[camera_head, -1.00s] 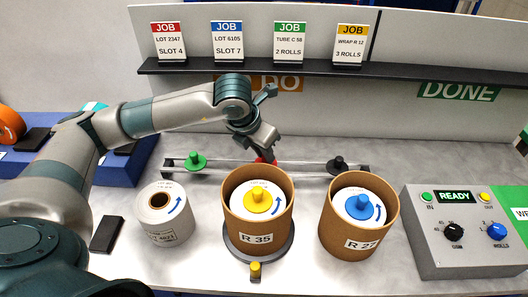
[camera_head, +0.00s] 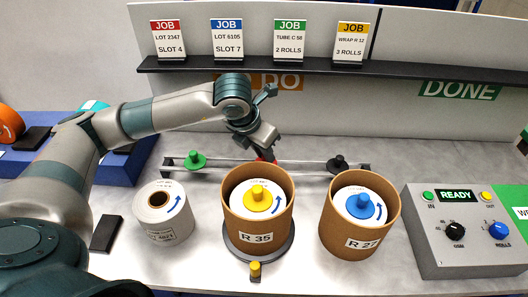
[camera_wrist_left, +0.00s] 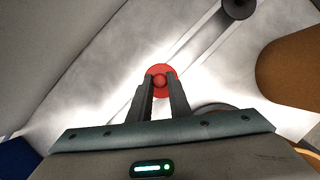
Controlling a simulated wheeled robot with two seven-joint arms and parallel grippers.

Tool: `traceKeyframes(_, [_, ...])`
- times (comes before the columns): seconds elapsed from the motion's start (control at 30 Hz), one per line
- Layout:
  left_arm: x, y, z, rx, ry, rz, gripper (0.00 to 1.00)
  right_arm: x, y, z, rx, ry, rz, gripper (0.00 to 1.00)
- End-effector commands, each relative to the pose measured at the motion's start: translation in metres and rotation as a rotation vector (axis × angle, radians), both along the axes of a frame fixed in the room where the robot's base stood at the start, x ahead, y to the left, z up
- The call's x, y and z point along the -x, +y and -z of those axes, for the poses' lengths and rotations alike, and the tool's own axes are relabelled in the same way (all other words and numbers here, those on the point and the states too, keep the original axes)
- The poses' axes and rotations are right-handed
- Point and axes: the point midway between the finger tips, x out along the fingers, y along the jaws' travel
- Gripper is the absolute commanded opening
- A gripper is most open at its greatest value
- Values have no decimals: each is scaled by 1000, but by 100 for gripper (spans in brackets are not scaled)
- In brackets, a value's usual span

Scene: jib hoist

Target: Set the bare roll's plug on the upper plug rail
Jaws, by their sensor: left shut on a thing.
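The bare roll (camera_head: 160,214) stands upright at the left of the bench, its core open with no plug in it. A red plug (camera_head: 266,157) is between the fingers of my left gripper (camera_head: 263,152). It also shows in the left wrist view (camera_wrist_left: 160,72), with its knob between the fingertips of my left gripper (camera_wrist_left: 160,84). The plug is over the plug rail (camera_head: 304,166) behind the tubs; whether it rests on the rail I cannot tell. A green plug (camera_head: 195,161) and a black plug (camera_head: 338,164) sit near the rail's two ends. My right gripper is not in view.
Brown tub R 35 (camera_head: 253,226) holds a yellow-plugged roll in front of the rail. Tub R 27 (camera_head: 355,235) holds a blue-plugged roll. A grey control box (camera_head: 463,235) stands at right. A shelf with job cards (camera_head: 300,67) runs behind.

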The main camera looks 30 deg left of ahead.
Motion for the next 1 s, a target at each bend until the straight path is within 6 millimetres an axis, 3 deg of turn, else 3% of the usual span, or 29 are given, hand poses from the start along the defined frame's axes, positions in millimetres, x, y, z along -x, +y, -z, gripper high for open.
traceKeyframes(0.67, [0,0,1,0,0,0,0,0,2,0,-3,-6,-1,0])
traceKeyframes(0.7, [0,0,1,0,0,0,27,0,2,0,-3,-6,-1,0])
traceKeyframes(0.77, [0,0,1,0,0,0,39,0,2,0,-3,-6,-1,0])
traceKeyframes(1.0, [0,0,1,0,0,0,39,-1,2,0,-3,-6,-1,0])
